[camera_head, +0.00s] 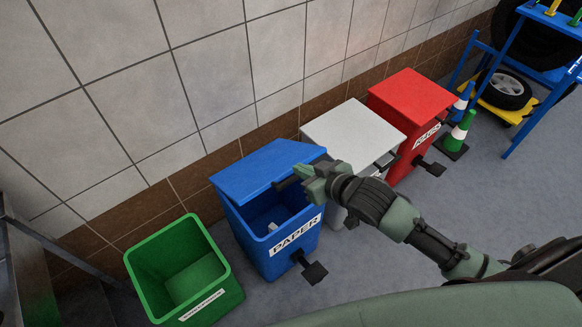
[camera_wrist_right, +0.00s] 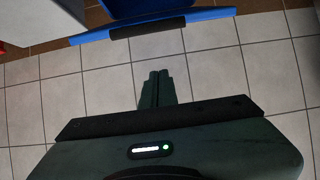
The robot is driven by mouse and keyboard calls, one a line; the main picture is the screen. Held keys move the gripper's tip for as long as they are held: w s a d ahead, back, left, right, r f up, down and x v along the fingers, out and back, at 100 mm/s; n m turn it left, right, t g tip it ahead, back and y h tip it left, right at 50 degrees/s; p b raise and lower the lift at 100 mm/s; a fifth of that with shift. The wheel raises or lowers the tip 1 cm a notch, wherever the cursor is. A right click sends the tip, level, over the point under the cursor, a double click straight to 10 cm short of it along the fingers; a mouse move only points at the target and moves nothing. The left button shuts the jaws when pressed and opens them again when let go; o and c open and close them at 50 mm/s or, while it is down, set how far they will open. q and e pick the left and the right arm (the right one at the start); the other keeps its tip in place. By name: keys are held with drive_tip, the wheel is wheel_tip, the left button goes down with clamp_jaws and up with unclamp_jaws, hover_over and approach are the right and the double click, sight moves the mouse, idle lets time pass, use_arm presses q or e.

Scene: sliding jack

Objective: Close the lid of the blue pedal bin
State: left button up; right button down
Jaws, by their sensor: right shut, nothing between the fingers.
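The blue pedal bin (camera_head: 262,245), labelled PAPER, stands against the wall between a green and a white bin. Its blue lid (camera_head: 258,170) is tilted partly open, with a dark gap under its front edge and pale contents inside. My right gripper (camera_head: 306,176) is shut and empty at the lid's front right edge; whether it touches cannot be told. In the wrist view, the shut fingers (camera_wrist_right: 157,78) point toward the blue lid edge (camera_wrist_right: 205,15) with its black grip (camera_wrist_right: 148,29), with a gap in the picture. My left gripper is not in view.
An open green bin (camera_head: 180,268) stands at left. A white bin (camera_head: 350,130) and a red bin (camera_head: 408,100), both lidded, stand at right. A black pedal (camera_head: 314,272) sticks out in front of the blue bin. Cones and a blue rack are farther right.

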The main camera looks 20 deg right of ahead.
hover_over(292, 181)
drive_tip(key=w+a, duration=0.1)
drive_tip(key=w, duration=0.2)
wheel_tip(292, 181, down, 4)
drive_tip(key=shift+s+d+f+p, duration=0.15)
drive_tip(key=shift+s+d+f, duration=0.05)
drive_tip(key=shift+s+f, duration=0.4)
drive_tip(key=shift+s+d+f+p, duration=0.15)
drive_tip(key=shift+s+d+f, duration=0.05)
drive_tip(key=shift+s+f, duration=0.4)
drive_tip(key=shift+s+d+f, duration=0.1)
drive_tip(key=shift+s+f, duration=0.15)
drive_tip(key=shift+f, duration=0.05)
